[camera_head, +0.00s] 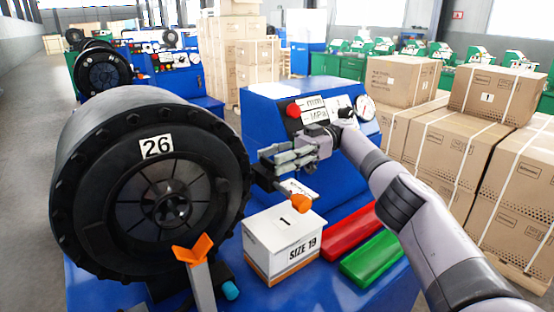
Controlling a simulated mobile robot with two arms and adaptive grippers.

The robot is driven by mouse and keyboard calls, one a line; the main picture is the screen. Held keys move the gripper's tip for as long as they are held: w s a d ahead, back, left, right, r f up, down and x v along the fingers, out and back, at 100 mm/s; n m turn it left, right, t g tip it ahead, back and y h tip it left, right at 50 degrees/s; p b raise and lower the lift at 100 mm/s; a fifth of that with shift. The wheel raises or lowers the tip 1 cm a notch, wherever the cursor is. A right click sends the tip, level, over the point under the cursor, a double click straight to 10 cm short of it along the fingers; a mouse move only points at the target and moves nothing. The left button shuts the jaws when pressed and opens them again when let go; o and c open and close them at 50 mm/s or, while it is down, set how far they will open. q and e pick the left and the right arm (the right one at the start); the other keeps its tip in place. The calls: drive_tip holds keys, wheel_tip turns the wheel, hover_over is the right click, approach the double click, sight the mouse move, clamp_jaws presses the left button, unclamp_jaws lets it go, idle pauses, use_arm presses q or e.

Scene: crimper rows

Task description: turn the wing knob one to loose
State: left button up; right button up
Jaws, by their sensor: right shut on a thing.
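An orange wing-shaped knob (193,248) sits on a grey post in front of the large black crimper head (75,200), marked 26. A second orange knob (301,203) is at the end of a black bar (274,187) to the right of the head. My right gripper (268,163) reaches in from the right, its fingers pointing left. It is shut at the upper end of the black bar, beside the head and away from the wing-shaped knob. The exact contact is partly hidden by the fingers. My left gripper is not in view.
A white box (284,240) labelled SIZE 19 stands on the blue bench, with a red block (348,232) and a green block (371,258) to its right. A blue control panel (262,112) with a gauge stands behind the gripper. Cardboard boxes (437,148) fill the right side.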

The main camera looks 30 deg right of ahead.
drive_tip(key=shift+r, duration=0.1)
drive_tip(key=o, duration=1.1)
drive_tip(key=shift+o, duration=0.2)
wheel_tip(320, 180, up, 10)
idle(0.6)
